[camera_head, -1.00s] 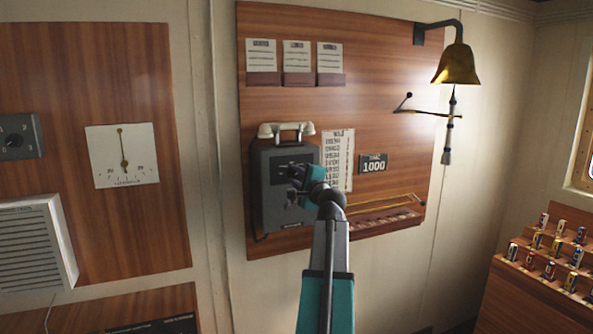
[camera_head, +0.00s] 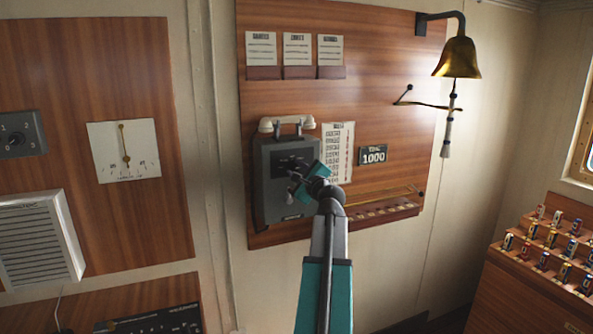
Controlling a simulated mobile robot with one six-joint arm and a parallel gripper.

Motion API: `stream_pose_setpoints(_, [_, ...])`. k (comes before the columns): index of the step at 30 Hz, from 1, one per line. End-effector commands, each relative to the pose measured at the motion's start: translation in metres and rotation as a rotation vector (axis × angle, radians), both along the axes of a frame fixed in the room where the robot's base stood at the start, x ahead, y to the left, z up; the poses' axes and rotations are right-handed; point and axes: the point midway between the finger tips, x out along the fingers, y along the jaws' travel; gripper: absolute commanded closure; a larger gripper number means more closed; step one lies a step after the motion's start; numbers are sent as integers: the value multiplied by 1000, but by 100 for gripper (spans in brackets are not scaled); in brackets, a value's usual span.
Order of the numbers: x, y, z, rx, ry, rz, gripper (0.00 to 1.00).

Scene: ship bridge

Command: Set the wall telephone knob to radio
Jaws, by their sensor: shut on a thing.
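The wall telephone (camera_head: 272,205) is a grey box with a pale handset (camera_head: 287,123) lying across its top, mounted on the wooden panel. My gripper (camera_head: 296,176) is at the front of the telephone, at its right half, with my arm reaching up from below. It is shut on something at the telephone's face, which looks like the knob. My gripper and wrist hide the knob and its markings, so I cannot read where it points.
A paper list (camera_head: 338,150) and a sign reading 1000 (camera_head: 373,155) are right of the telephone. A narrow wooden rack (camera_head: 385,209) sits below them. A brass bell (camera_head: 457,58) hangs at upper right. Cans stand on a stepped shelf (camera_head: 520,256) at lower right.

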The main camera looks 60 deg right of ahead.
Motion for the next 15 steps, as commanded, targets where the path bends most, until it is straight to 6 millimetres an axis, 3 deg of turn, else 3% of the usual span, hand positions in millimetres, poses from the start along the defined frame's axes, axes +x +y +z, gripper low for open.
stream_pose_setpoints(4, [0,0,2,1,-4,-1,96])
stream_pose_setpoints(5, [0,-1,2,1,-4,-1,71])
stream_pose_setpoints(8, [0,0,1,0,-3,0,55])
stream_pose_setpoints(15, [0,0,0,0,-1,-1,55])
